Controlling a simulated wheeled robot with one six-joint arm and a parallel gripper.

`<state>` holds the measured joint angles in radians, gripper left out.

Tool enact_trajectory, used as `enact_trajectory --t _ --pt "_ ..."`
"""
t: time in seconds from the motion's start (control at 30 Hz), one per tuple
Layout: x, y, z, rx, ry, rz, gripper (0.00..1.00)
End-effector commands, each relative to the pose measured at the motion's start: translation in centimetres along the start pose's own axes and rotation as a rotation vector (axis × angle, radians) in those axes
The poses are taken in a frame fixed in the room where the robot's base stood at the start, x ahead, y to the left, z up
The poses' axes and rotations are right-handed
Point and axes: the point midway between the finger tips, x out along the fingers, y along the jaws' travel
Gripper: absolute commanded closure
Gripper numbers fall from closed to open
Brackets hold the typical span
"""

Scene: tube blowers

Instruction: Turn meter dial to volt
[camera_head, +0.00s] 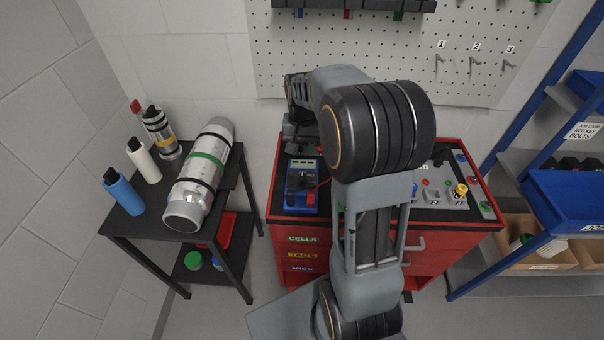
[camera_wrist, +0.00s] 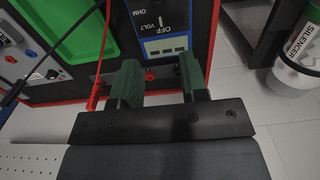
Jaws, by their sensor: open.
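The blue meter (camera_head: 301,199) lies on the red cabinet top, left of my arm. Its dark face shows small white print and a white mark, with a pale display at its far end. In the wrist view the meter (camera_wrist: 178,43) is cut off at the top, with OFF, VOLT and OHM readable. In the head view the fingers are largely hidden near the meter's far end.
A red probe (camera_wrist: 94,98) and black lead lie beside the meter. A green tray (camera_wrist: 82,27) is close by. The panel (camera_head: 433,202) with knobs is right of my arm. A dark side table (camera_head: 123,224) with a silencer (camera_head: 200,180) and bottles stands left.

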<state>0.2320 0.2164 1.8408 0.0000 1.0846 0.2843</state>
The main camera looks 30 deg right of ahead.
Motion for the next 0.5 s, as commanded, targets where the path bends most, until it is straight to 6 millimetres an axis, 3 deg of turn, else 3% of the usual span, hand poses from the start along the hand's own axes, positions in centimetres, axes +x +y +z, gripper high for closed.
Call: enact_trajectory --t 0.3,0.5 --pt "6.2 0.0 0.1 -0.002 -0.005 0.001 0.60" --pt "9.3 0.0 0.1 -0.002 -0.003 0.001 0.60"
